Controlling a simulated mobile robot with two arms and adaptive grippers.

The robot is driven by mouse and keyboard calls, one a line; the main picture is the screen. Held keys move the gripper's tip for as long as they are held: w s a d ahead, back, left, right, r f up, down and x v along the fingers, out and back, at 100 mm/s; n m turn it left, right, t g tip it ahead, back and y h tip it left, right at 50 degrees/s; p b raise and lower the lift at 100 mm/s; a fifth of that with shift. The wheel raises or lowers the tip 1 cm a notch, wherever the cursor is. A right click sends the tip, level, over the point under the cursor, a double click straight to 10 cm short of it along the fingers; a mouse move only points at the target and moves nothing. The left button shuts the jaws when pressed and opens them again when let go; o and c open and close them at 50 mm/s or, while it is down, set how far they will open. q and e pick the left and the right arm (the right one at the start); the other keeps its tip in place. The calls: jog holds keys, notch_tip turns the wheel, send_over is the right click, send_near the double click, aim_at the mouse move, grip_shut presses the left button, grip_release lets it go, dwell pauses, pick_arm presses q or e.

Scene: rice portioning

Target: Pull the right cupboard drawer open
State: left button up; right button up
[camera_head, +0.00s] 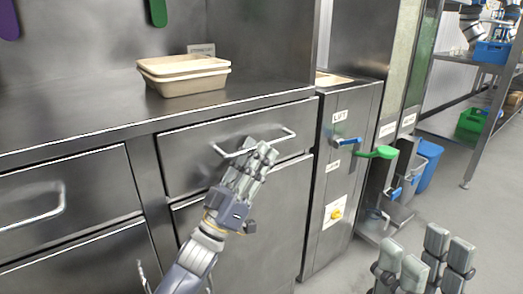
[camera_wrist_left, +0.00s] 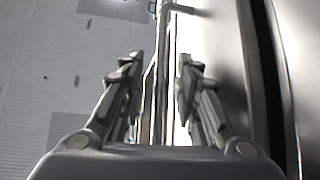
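The right cupboard drawer (camera_head: 185,164) is under the steel counter in the head view, and its front looks flush with the cupboard. Its bar handle (camera_head: 283,133) runs along the front. My left gripper (camera_head: 262,150) is at the handle, its fingertips over the bar's middle. In the left wrist view the left gripper's fingers (camera_wrist_left: 160,85) stand apart, with the handle bar (camera_wrist_left: 163,60) running between them. Neither finger clearly presses on it. My right gripper (camera_head: 424,250) is open and empty at the bottom right, away from the cupboard.
A left drawer with a handle (camera_head: 35,212) is beside it. A beige container (camera_head: 184,77) stands on the counter (camera_head: 110,118). A steel cabinet with a blue lever (camera_head: 346,142) and a green lever (camera_head: 377,153) stands to the right.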

pick_arm(q)
jog(key=shift+x, duration=1.25)
grip_shut()
